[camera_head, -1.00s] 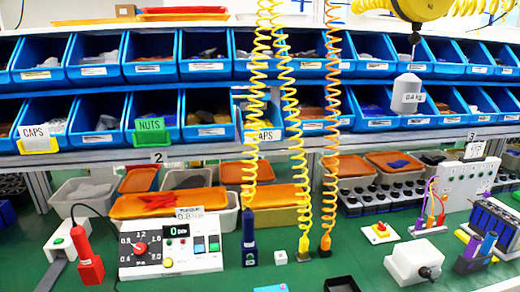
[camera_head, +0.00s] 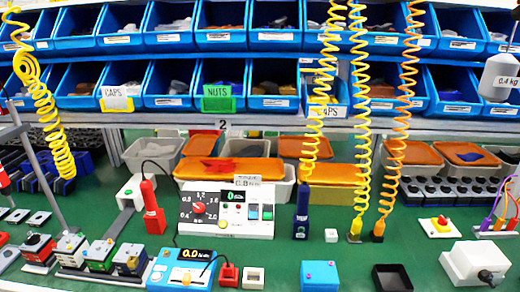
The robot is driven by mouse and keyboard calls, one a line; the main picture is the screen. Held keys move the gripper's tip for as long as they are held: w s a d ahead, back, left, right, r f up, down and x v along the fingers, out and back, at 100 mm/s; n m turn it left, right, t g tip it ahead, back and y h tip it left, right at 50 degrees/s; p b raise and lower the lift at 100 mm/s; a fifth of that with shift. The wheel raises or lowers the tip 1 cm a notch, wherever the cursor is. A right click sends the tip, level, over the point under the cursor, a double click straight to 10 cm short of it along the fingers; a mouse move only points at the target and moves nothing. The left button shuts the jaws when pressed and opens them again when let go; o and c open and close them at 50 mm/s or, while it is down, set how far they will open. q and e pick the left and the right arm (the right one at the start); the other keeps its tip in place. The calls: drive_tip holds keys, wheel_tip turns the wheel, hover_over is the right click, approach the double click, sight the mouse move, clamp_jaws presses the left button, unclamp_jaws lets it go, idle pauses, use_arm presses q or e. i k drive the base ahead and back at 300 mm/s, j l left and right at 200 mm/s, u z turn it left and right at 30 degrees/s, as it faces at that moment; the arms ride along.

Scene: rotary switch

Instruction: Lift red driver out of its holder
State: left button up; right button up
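The red driver (camera_head: 151,208) stands near-upright on the green bench, left of the torque control box (camera_head: 225,210). It has a slim upper part, a wider red lower body with a pale label, and a black cable looping from its top. A grey and white stand (camera_head: 129,194) is just left of it. I cannot tell how the driver's lower end sits in its holder. Neither of my grippers is in view.
A dark blue driver (camera_head: 302,210) stands right of the control box. In front are a blue meter (camera_head: 183,270), a small red block (camera_head: 228,275), a blue box (camera_head: 320,275) and a black tray (camera_head: 392,278). Coiled yellow and orange cables hang above. Bins fill the back.

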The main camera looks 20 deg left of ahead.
sight(145, 187)
drive_tip(key=u, duration=1.45)
